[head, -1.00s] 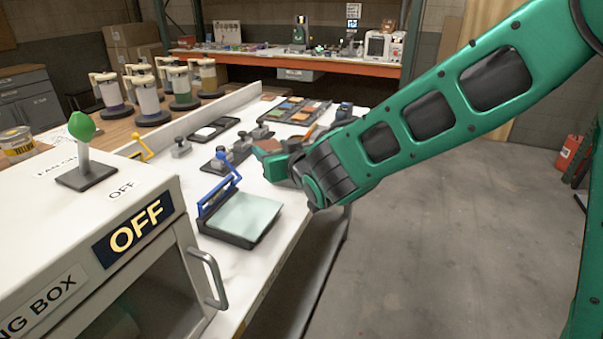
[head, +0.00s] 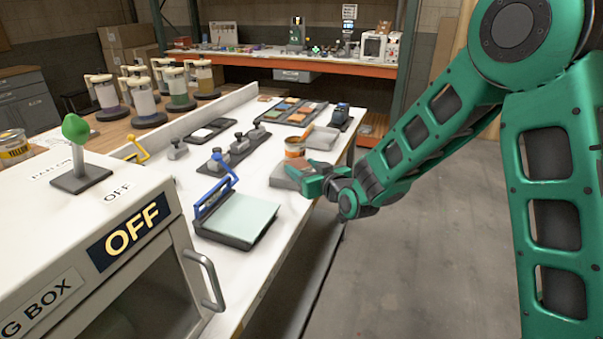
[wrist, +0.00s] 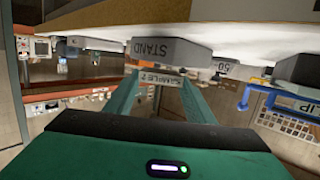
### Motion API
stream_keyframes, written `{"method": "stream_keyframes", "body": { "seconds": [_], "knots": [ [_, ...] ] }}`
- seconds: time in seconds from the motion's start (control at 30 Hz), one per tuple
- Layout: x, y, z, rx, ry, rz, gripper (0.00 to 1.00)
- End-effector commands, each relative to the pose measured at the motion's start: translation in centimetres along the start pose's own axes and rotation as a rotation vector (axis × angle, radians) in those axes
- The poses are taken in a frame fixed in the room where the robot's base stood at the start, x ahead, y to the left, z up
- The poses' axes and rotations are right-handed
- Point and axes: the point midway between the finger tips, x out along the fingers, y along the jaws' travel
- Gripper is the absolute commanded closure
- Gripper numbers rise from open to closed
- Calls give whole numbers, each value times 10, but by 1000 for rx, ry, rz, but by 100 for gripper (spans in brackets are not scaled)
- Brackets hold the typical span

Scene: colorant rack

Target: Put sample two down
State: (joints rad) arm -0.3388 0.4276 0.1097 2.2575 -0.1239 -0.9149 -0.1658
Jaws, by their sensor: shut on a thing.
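Sample two (head: 295,149) is a small can with an orange-brown band, at the right edge of the white table in the head view. In the wrist view its label (wrist: 161,78) shows between my fingers. My gripper (head: 308,170) is shut on it. A grey block marked STAND (wrist: 172,52) is right by the can in the wrist view, which looks upside down. In the head view the stand (head: 281,180) shows below the can. The can is over the stand, but I cannot tell whether it rests on it or hangs just above. My fingers partly hide the can.
A blue-handled press with a pale plate (head: 238,218) stands nearer on the table. Grey clamps (head: 240,143) and a tray of coloured tiles (head: 292,110) lie beyond. A shallow grey tray (head: 321,138) is just behind the can. The OFF box (head: 95,240) fills the near left.

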Motion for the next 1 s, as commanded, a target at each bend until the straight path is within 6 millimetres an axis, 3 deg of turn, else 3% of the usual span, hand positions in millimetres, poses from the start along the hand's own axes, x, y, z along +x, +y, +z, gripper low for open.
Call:
{"method": "stream_keyframes", "body": {
  "seconds": [0.1, 0.43, 0.47, 0.5, 0.53, 0.87, 1.0],
  "knots": [
    [2, 0, 12, 0, 0, 0, 72],
    [3, 0, 14, 0, 0, 0, 72],
    [3, 0, 13, 0, 1, 0, 44],
    [3, 0, 13, 0, 1, 0, 34],
    [3, 0, 13, 0, 0, 0, 32],
    [2, 0, 11, 0, 1, 0, 32],
    [-12, 0, 11, 0, -1, 0, 32]
  ]
}}
